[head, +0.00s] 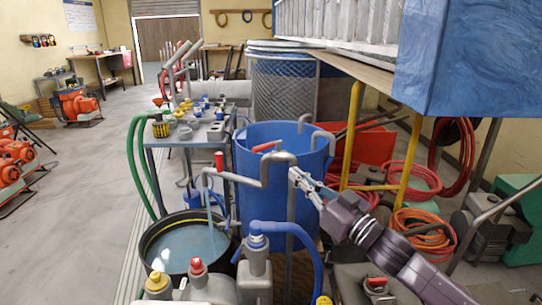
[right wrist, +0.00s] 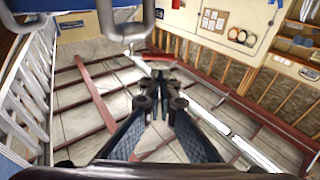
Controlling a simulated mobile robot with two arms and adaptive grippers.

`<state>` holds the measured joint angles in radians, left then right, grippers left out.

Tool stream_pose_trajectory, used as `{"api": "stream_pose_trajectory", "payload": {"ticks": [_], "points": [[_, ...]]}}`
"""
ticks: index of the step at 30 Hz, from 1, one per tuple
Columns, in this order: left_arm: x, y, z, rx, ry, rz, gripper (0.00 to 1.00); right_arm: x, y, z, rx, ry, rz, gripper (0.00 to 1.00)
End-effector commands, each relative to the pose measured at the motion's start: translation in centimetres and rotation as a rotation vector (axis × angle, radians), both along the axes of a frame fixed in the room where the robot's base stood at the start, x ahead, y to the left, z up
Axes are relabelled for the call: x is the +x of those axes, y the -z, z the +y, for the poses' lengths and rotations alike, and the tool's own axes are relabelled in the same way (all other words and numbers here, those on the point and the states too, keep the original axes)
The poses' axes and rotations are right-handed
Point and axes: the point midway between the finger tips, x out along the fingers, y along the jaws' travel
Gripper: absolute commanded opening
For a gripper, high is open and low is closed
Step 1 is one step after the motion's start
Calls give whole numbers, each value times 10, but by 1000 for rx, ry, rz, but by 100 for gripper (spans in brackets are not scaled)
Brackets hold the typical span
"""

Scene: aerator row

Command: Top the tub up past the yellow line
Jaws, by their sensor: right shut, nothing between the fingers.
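A black round tub (head: 148,262) stands on the floor at the lower middle of the head view, with a yellow line around its inner wall. Pale blue water (head: 187,247) fills part of it, its surface appearing below the line. A grey pipe (head: 240,180) runs from the blue barrel (head: 262,200) to a downturned spout above the tub, and a thin pale stream seems to fall from it. A red lever (head: 267,146) sits on top of the pipe. My right gripper (head: 296,177) is shut and empty, just right of the pipe; its fingers (right wrist: 160,92) point upward in the wrist view. My left gripper is out of view.
A bench with fittings (head: 185,135) stands behind the tub. A yellow-legged stand (head: 352,130) is at the right.

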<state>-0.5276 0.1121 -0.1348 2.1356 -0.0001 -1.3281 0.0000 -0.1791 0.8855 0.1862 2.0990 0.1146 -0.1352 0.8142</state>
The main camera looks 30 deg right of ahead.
Motion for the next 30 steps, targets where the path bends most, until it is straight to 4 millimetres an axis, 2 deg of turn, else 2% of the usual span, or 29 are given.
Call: {"api": "stream_pose_trajectory", "payload": {"ticks": [21, 30], "points": [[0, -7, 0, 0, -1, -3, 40, 85, -19, 17, 1, 2, -2, 0], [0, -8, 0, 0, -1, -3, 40, 102, -21, 20, 0, 3, 0, 0]]}}
